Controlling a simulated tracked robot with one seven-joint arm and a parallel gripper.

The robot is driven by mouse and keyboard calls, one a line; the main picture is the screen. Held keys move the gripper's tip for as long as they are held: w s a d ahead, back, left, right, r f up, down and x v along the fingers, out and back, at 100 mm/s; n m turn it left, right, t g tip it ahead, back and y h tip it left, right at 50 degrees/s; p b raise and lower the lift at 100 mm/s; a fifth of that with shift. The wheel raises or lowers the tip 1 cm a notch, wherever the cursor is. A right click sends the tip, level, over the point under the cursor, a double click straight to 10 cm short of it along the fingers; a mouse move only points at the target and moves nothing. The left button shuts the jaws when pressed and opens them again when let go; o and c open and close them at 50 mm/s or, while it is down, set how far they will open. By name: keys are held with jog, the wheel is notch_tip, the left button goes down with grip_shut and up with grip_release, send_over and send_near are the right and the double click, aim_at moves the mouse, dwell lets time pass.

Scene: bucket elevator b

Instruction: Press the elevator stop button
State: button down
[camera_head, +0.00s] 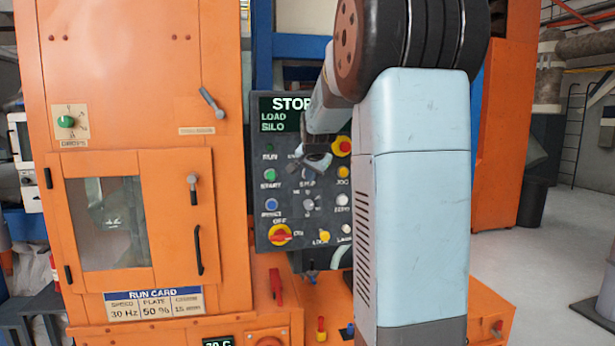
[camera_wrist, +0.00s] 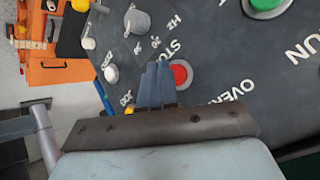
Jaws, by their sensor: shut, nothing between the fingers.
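The control panel (camera_head: 262,217) is dark, with several labelled buttons and knobs. In the wrist view a round red button (camera_wrist: 181,74) with a pale rim sits beside lettering that begins "STO". My gripper (camera_wrist: 158,72) is shut and empty, its fingertips overlapping the left edge of the red button in the picture. I cannot tell whether they touch it. In the head view my gripper (camera_head: 316,163) is in front of the upper middle of the panel and hides the stop button there. The green start button (camera_head: 270,175) is to its left.
A red button on yellow (camera_head: 341,146) is right of my gripper. A red and yellow rotary switch (camera_head: 280,235) is at lower left of the panel. A grey knob (camera_wrist: 137,21) stands out near the fingers. An orange cabinet (camera_head: 180,110) stands left of the panel.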

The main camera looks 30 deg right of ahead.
jog(key=shift+s, duration=0.1)
jog(key=shift+s+a, duration=0.2)
jog(key=shift+s, duration=0.55)
jog(key=shift+s+a, duration=0.25)
jog(key=shift+s, duration=0.55)
jog(key=shift+s+a, duration=0.2)
jog(key=shift+s, duration=0.55)
jog(key=s+a+f+n+g+y, duration=0.1)
jog(key=s+a+n, duration=0.3)
jog(key=s, duration=0.6)
jog(key=s+a+f+n+y, duration=0.1)
jog(key=s+a+f+n, duration=0.3)
jog(key=s+a, duration=0.5)
jog(key=s+a+f+n+g+y, duration=0.1)
jog(key=s+a+f+n, duration=0.1)
jog(key=s+a, duration=0.5)
jog(key=s+n, duration=0.1)
jog(key=s, duration=0.5)
jog(key=shift+a+f+n+g, duration=0.25)
jog(key=shift+n+g, duration=0.05)
jog(key=shift+n, duration=0.1)
dwell(0.6)
